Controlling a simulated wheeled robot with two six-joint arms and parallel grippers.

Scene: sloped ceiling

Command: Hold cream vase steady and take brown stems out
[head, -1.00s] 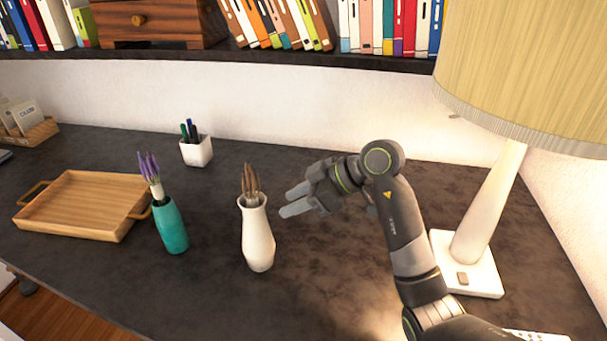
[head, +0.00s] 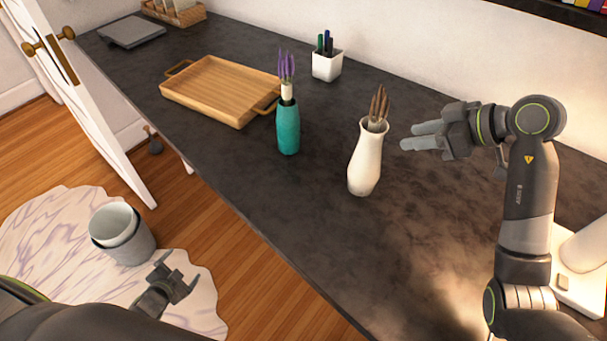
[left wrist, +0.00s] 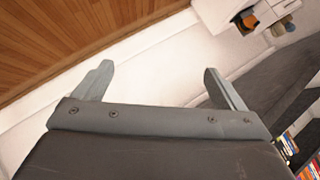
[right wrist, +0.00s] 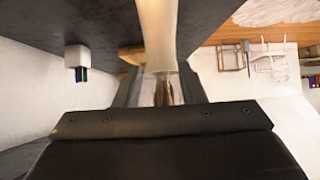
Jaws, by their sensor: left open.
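The cream vase (head: 366,163) stands upright on the dark desk, with several brown stems (head: 379,105) sticking out of its mouth. My right gripper (head: 408,137) is just right of the vase's neck, apart from it, fingers pointing left. In the right wrist view, the vase (right wrist: 158,30) and brown stems (right wrist: 163,93) show beyond and between the spread, empty fingers. My left gripper (head: 181,273) is open and empty, low at the left over the floor, well away from the vase. Its spread fingers (left wrist: 159,82) show in the left wrist view.
A teal vase (head: 288,130) with purple flowers stands left of the cream vase. A wooden tray (head: 215,92) and white pen cup (head: 327,66) are farther back. A lamp base (head: 578,275) stands at the right. A grey bin (head: 128,245) is on the floor. The desk front is clear.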

